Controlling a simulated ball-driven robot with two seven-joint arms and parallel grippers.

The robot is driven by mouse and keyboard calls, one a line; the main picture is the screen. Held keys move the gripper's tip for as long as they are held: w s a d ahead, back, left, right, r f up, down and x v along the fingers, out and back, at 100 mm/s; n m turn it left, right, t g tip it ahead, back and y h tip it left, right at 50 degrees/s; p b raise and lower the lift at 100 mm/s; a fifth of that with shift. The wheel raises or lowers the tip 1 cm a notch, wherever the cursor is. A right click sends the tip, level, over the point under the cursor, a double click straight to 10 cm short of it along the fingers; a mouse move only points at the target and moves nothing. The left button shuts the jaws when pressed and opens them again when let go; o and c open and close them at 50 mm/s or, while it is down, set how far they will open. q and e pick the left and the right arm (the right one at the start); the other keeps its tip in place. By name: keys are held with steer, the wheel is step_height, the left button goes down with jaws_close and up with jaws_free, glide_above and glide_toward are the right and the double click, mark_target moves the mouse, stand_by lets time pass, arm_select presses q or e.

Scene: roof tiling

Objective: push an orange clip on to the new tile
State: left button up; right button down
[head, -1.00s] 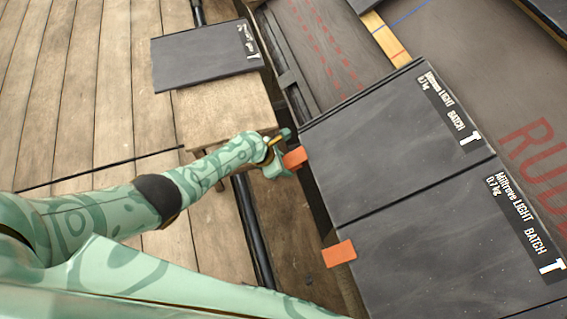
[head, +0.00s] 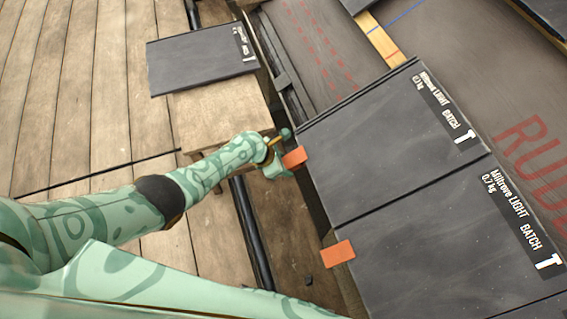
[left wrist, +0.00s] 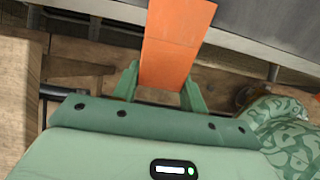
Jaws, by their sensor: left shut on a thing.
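My left gripper (head: 282,166) is shut on an orange clip (head: 294,157) at the left edge of the upper dark tile (head: 375,140). In the left wrist view the clip (left wrist: 168,50) sits between the two green fingers (left wrist: 160,88) and reaches up to the grey tile edge. How far the clip sits over the edge cannot be told. A second orange clip (head: 338,253) is on the left edge of the lower dark tile (head: 430,235). The right gripper is not in view.
A loose dark tile (head: 203,60) lies on a wooden block (head: 220,112) at the upper left. A dark rail (head: 252,230) and a gap run along the roof edge. Wooden decking (head: 80,90) fills the left. Bare underlay with red marks (head: 310,45) lies above the tiles.

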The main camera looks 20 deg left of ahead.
arm_select(q)
steer(key=shift+w+d+r, duration=0.45)
steer(key=shift+w+d, duration=0.05)
steer(key=shift+d, duration=0.05)
stand_by(0.7)
steer(key=o, duration=1.5)
steer(key=shift+c, duration=0.2)
steer(key=shift+s, duration=0.1)
steer(key=shift+f, duration=0.1)
